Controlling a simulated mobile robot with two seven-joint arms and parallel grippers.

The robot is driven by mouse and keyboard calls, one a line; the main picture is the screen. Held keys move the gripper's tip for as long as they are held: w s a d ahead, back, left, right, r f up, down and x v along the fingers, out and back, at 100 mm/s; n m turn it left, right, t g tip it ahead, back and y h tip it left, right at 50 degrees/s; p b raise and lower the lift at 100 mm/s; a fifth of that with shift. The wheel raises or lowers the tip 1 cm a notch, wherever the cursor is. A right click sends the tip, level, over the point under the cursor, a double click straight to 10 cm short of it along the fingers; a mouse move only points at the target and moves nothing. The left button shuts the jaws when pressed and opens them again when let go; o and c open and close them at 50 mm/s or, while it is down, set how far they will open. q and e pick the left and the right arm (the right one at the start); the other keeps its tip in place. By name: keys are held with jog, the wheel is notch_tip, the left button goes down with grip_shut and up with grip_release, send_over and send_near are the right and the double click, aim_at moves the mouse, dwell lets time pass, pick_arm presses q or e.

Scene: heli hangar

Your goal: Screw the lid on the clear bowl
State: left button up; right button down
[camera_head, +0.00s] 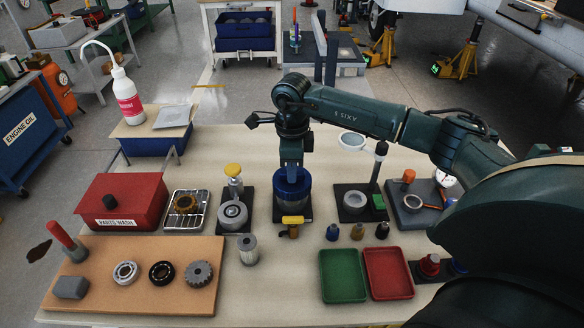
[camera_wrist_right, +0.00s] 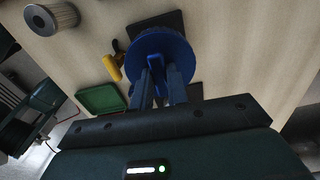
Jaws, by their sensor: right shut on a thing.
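The clear bowl (camera_head: 292,206) stands upright on a dark base plate in the middle of the table. The blue lid (camera_head: 281,187) is at the top of the bowl and looks level. I cannot tell how tightly it sits. My right gripper (camera_head: 292,165) points down from above and is shut on the lid's raised middle part. In the right wrist view the ribbed blue lid (camera_wrist_right: 160,42) lies ahead of the right gripper (camera_wrist_right: 160,75), and it hides most of the bowl. My left gripper is not in view.
A yellow-handled valve (camera_head: 292,220) sits just in front of the bowl. A grey filter unit (camera_head: 232,213) is to the left and a magnifier stand (camera_head: 352,203) to the right. A metal cylinder (camera_head: 248,250), green tray (camera_head: 343,275) and red tray (camera_head: 388,272) are nearer.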

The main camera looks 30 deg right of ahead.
jog(key=shift+f, duration=0.2)
dwell(0.4)
jog(key=c, duration=1.3)
grip_release()
jog(key=shift+c, duration=0.3)
grip_shut()
